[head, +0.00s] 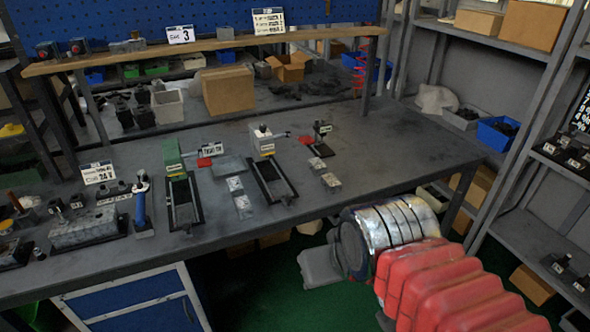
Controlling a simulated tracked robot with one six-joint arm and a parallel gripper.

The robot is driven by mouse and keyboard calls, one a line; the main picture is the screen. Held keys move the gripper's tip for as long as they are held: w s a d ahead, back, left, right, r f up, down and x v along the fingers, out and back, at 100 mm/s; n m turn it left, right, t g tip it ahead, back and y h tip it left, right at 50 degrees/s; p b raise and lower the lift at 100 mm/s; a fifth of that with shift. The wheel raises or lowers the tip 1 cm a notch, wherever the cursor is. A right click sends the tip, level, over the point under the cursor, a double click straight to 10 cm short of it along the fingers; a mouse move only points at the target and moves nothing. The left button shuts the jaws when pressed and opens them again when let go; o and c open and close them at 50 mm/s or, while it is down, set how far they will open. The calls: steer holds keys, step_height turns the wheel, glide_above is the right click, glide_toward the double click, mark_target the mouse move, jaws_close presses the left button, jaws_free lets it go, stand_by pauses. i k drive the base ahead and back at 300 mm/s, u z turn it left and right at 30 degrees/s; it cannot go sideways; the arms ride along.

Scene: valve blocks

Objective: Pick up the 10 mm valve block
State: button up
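Several small silver metal blocks lie on the grey workbench (400,150). One pair is a block (235,183) and another (243,205) between two fixtures. A second pair is a block (318,163) and another (331,181) further right. A larger metal block (88,230) sits at the bench's left. Their size markings are too small to read, so I cannot tell which is the 10 mm valve block. My arm reaches in from the lower right, its silver wrist in front of the bench's front edge, apart from the blocks. My gripper's fingers cannot be made out clearly.
A green-headed fixture (172,158) and a white-headed one (263,140) stand on the bench with dark trays. A blue-handled tool (141,205) stands left of them. A raised wooden shelf (200,46) runs behind. The bench's right part is clear. Shelving (525,150) stands at the right.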

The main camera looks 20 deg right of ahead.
mark_target(316, 166)
steer(key=u, duration=0.2)
steer(key=i, duration=1.45)
